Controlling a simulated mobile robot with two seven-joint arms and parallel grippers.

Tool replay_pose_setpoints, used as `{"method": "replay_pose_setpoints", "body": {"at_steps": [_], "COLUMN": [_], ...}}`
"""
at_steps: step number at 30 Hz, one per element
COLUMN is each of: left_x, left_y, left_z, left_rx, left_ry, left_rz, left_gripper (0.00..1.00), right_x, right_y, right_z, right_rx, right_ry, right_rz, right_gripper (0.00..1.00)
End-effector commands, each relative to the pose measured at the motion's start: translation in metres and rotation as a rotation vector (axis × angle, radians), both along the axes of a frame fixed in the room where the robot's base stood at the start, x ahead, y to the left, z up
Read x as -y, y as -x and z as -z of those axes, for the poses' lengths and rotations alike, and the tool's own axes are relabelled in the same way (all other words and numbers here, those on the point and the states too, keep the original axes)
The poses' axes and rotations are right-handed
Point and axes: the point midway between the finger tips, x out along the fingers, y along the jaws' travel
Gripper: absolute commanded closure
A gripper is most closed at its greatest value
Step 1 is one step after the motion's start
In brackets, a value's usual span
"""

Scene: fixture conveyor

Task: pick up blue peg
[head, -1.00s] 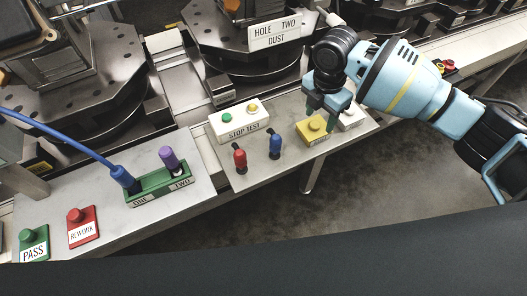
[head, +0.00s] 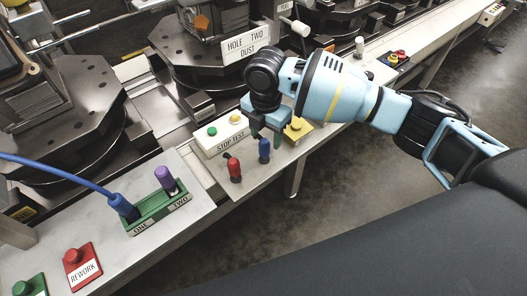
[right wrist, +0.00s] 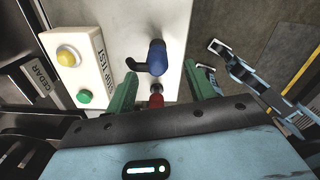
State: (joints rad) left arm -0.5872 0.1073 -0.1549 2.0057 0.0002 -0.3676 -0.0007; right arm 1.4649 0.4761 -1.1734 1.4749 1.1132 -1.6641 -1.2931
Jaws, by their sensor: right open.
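The blue peg (head: 264,148) stands upright on the grey bench plate, right of the red peg (head: 234,167). My right gripper (head: 266,134) is just above and behind the blue peg, pointing down, open and empty. In the right wrist view the blue peg (right wrist: 156,58) shows beyond the two green fingers (right wrist: 160,85), roughly centred between them sideways. The red peg (right wrist: 156,98) shows lower, between the fingers and partly hidden by the gripper body. Contact with either peg cannot be seen.
The STOP TEST box (head: 220,136) stands close behind the pegs, and a yellow button box (head: 298,129) to the right. A green block (head: 155,214) at left holds a corded blue plug (head: 121,205) and a purple peg (head: 166,178). The plate's front edge is near.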

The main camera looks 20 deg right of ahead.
Motion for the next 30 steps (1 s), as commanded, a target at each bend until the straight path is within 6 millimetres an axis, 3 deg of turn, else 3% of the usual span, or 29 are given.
{"method": "replay_pose_setpoints", "body": {"at_steps": [4, 11, 21, 30], "left_x": [0.001, 0.001, 0.000, 0.000], "left_y": [0.002, 0.005, 0.011, 0.010], "left_z": [0.002, 0.003, 0.007, 0.006], "left_rx": [-0.004, -0.011, -0.024, -0.021], "left_ry": [0.001, 0.001, 0.001, 0.000], "left_rz": [-0.001, 0.000, 0.000, -0.001], "left_gripper": [0.64, 0.64, 0.64, 0.64], "right_x": [0.000, 0.000, -0.002, -0.001], "right_y": [0.000, -0.001, -0.003, -0.004], "right_z": [0.017, 0.024, 0.067, 0.071], "right_rx": [-0.002, -0.001, -0.002, 0.000], "right_ry": [0.002, 0.001, 0.000, 0.000], "right_rz": [-0.001, 0.000, -0.001, -0.001], "right_gripper": [0.46, 0.46, 0.46, 0.46]}}
